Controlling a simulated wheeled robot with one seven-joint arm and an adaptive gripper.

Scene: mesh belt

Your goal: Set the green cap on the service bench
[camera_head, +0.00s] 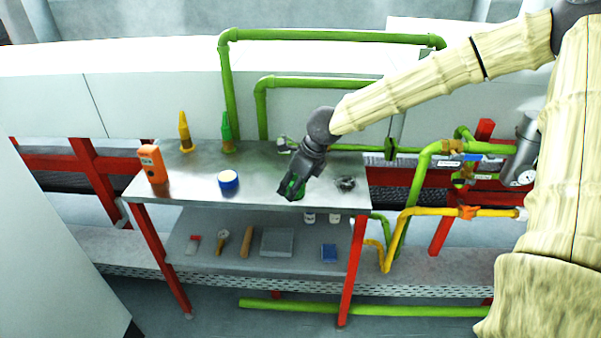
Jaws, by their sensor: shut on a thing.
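The service bench (200,196) is a grey metal-topped table on red legs with a lower shelf. My gripper (290,188) points down over the right half of its top, near the front edge. It is shut on a small green thing, which looks like the green cap (299,194). The fingers hide most of the cap. I cannot tell whether the cap touches the bench top.
A dark tangled thing (346,184) lies right of my gripper. Green pipes (262,105) rise behind. The front middle is clear.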

